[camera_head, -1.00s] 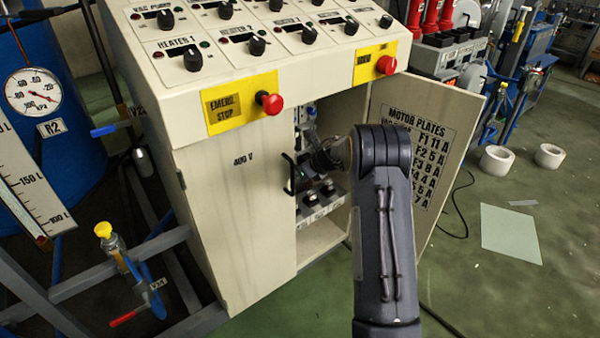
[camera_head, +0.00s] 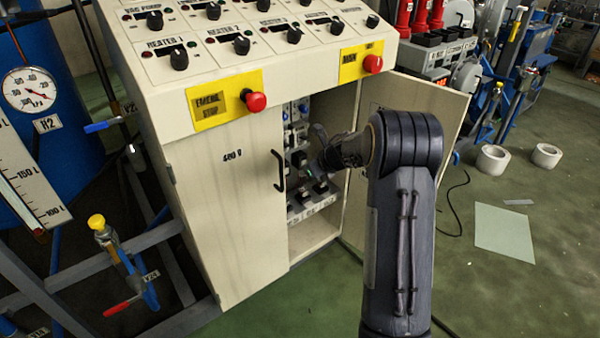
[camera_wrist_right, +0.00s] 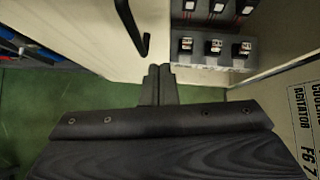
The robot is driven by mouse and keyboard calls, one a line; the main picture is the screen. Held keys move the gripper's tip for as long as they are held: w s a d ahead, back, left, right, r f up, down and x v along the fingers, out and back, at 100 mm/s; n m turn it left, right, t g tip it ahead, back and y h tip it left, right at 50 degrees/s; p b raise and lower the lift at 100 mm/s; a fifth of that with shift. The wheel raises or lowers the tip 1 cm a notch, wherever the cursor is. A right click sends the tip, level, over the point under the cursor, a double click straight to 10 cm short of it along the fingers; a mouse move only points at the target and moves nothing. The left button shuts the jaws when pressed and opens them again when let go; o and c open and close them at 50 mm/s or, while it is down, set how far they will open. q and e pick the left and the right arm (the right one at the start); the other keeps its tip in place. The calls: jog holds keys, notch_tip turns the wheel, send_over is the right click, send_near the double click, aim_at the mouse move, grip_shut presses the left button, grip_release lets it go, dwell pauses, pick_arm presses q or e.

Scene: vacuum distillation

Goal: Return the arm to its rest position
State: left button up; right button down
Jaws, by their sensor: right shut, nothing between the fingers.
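My right arm (camera_head: 400,220) rises from the bottom of the head view and bends left at its wrist toward the open cabinet. My right gripper (camera_head: 312,165) is at the cabinet opening, in front of the switch rows and to the right of the black door handle (camera_head: 279,170). In the right wrist view the gripper's fingers (camera_wrist_right: 158,72) are together, with nothing between them. They sit below the handle (camera_wrist_right: 130,30) and to the left of the lower switch row (camera_wrist_right: 214,48), apart from both as far as I can see. My left gripper is not in view.
The control cabinet (camera_head: 205,210) has its left door shut and its right door (camera_head: 425,105) swung open beside my arm. Red stop knobs (camera_head: 255,101) stick out above. Pipes and a yellow-topped valve (camera_head: 97,222) stand at left. Floor at right holds white rolls (camera_head: 493,158) and a sheet (camera_head: 503,232).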

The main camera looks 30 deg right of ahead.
jog(key=shift+a+v, duration=0.15)
jog(key=shift+v, duration=0.65)
jog(key=shift+a+v, duration=0.15)
jog(key=shift+v, duration=0.7)
jog(key=s+d+r+m+t+h+p, duration=0.1)
jog(key=s+r+m+t+h+p, duration=0.2)
jog(key=r+m, duration=0.7)
jog(key=s+r+m+h+p, duration=0.15)
jog(key=s+r+m, duration=0.35)
jog(key=r+m, duration=0.5)
jog(key=s+a+f+m+g+y+p, duration=0.2)
jog(key=s+a+m+g+y, duration=0.1)
jog(key=s+a+m, duration=0.7)
jog(key=s+a+f+m+g+y+p, duration=0.2)
jog(key=s+a+m, duration=0.8)
jog(key=s, duration=0.6)
jog(key=shift+s+a+f+m+g+y, duration=0.35)
jog(key=shift+a+g+y, duration=0.25)
jog(key=shift+a, duration=0.45)
